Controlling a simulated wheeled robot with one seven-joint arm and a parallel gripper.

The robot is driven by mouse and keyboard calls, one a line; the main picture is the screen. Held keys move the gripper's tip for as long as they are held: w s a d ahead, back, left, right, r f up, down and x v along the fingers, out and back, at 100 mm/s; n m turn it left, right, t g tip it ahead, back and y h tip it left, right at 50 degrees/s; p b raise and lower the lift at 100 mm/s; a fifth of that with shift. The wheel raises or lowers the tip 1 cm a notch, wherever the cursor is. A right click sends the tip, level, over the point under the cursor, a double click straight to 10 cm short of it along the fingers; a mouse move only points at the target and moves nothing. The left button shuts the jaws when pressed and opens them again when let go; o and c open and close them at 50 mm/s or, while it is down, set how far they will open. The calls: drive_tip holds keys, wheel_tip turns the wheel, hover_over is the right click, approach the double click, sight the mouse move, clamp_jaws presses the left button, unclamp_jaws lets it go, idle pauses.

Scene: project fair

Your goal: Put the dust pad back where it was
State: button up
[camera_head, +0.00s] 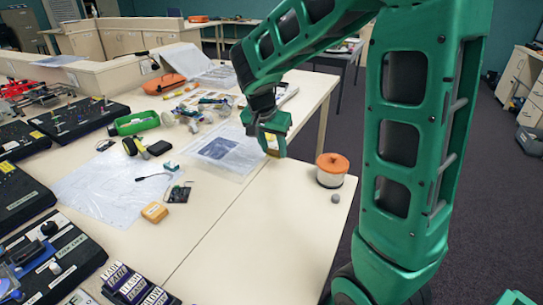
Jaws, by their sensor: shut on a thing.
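My gripper (272,140) hangs over the far part of the near table, its green fingers pointing down. It is shut on a small pale tan thing (272,143), mostly hidden between the fingers. This may be the dust pad, but too little of it shows to be sure. I cannot tell whether it touches the table. A jar with an orange lid (332,163) stands to the right of my gripper. A small grey ball-like thing (335,198) lies just in front of the jar.
A clear plastic sheet or tray (212,148) lies left of my gripper. A small orange block (154,212), a circuit board (179,193) and a green tray (136,123) are further left. Black panels line the left side. The table's near right part (265,240) is clear.

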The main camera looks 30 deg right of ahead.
drive_tip(key=shift+f, duration=1.35)
drive_tip(key=o, duration=1)
